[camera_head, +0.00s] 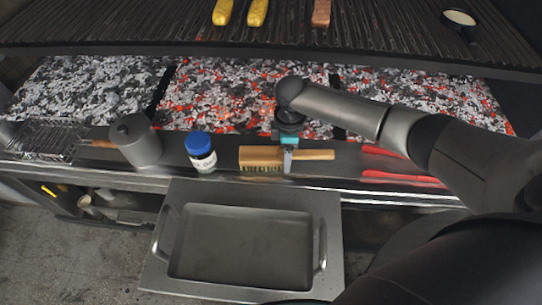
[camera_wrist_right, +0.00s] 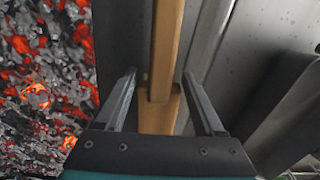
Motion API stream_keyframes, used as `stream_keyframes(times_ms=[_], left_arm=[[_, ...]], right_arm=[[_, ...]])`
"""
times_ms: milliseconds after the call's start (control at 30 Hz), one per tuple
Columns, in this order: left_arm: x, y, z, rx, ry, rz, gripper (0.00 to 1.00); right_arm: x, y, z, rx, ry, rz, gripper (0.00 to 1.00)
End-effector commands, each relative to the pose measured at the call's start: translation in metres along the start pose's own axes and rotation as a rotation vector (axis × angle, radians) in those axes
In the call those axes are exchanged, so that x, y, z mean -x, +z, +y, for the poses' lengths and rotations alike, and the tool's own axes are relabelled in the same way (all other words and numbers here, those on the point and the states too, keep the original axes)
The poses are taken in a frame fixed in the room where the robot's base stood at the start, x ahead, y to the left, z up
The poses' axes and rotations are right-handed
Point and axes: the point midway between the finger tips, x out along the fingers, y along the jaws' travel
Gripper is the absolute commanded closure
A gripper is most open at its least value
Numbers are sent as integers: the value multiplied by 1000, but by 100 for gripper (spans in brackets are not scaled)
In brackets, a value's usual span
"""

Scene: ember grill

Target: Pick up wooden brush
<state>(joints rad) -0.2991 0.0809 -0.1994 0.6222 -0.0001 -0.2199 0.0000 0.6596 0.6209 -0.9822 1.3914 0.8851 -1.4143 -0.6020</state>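The wooden brush (camera_head: 262,155) lies on the metal ledge in front of the coals, its bristled block to the left and its handle pointing right. My right gripper (camera_head: 287,160) reaches down over the brush near where block and handle meet. In the right wrist view, the brush (camera_wrist_right: 160,112) runs between the two fingers of my right gripper (camera_wrist_right: 159,76). The fingers are spread, with a gap on each side of the wood. I cannot tell how far below the fingertips the wood lies. My left gripper is not in view.
A jar with a blue lid (camera_head: 200,152) and a grey lidded pot (camera_head: 136,142) stand left of the brush. Red tongs (camera_head: 400,180) lie to its right. Glowing coals (camera_head: 215,95) are just behind. A metal tray (camera_head: 240,245) sits in front, below the ledge.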

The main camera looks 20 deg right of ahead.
Motion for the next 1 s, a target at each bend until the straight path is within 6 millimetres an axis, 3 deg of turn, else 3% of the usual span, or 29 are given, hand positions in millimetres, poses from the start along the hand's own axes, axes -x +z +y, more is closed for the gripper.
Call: stream_keyframes(times_ms=[67, 600, 1000], left_arm=[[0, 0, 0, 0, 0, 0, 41], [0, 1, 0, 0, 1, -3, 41], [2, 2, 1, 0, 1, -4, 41]], right_arm=[[0, 0, 0, 0, 0, 0, 39], [0, 0, 0, -1, 0, 0, 100], [9, 0, 1, -1, 3, 3, 100]])
